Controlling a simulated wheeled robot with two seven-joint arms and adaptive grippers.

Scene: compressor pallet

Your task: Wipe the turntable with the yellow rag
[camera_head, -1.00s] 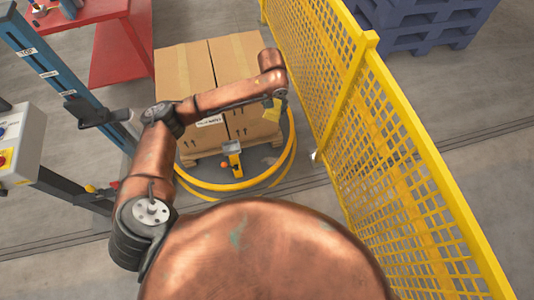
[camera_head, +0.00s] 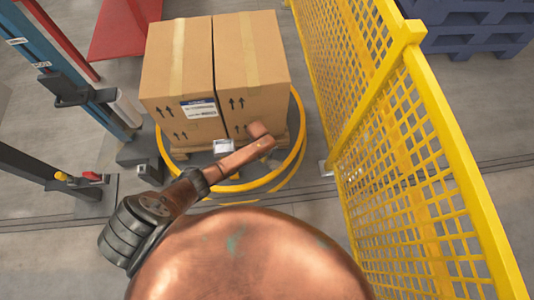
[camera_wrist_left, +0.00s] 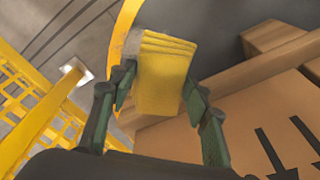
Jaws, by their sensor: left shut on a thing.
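The yellow rag (camera_wrist_left: 165,75) is a folded pad in the left wrist view. My left gripper (camera_wrist_left: 157,88) is shut on it between two green fingers. The turntable (camera_head: 240,186) is a dark disc with a yellow rim under the boxes. Its dark surface (camera_wrist_left: 215,30) shows just beyond the rag in the left wrist view. I cannot tell whether the rag touches it. In the head view my forearm reaches over the turntable's front, and the gripper and rag are hidden. My right gripper is not in view.
Cardboard boxes (camera_head: 250,60) on a wooden pallet cover most of the turntable. A yellow mesh fence (camera_head: 400,180) stands close on the right. A blue mast (camera_head: 70,70) stands on the left. Blue pallets (camera_head: 480,30) lie behind the fence.

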